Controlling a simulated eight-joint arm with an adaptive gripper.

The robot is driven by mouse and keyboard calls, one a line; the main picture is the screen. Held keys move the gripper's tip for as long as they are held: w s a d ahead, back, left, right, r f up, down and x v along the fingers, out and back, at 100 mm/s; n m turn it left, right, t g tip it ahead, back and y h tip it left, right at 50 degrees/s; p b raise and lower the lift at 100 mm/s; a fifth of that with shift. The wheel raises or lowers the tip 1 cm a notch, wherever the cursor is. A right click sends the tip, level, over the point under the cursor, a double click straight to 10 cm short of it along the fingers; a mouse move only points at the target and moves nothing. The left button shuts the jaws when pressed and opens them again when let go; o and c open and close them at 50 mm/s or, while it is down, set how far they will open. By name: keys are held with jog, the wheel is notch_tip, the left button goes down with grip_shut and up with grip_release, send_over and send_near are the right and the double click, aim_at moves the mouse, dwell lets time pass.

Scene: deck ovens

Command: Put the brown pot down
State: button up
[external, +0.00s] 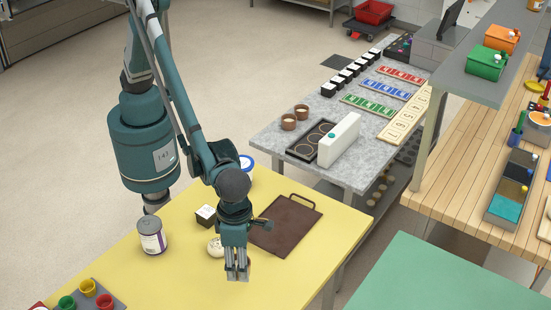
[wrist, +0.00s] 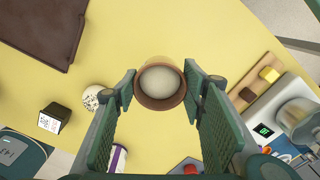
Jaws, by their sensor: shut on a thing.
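The brown pot (wrist: 160,82) shows in the wrist view between my fingertips, its round rim and pale inside facing the camera. My gripper (wrist: 160,88) is shut on it, with one finger on each side. In the external view my gripper (external: 237,272) points down over the yellow table (external: 185,285), and I cannot make out the pot there. Whether the pot touches the table cannot be told.
Near my gripper are a speckled white ball (external: 215,247), a black-and-white box (external: 206,215), a grey can (external: 151,236) and a dark brown board (external: 288,224). A board with small blocks (wrist: 262,82) lies to the right in the wrist view. Yellow surface around the pot is clear.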

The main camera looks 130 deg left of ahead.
jog(key=shift+f, duration=2.5)
jog(key=shift+f+b, duration=0.3)
jog(key=shift+f, duration=1.6)
jog(key=shift+f, duration=0.15)
jog(key=o, duration=1)
notch_tip(320, 180, up, 12)
jog(key=shift+r+p, duration=0.2)
jog(key=shift+p, duration=0.25)
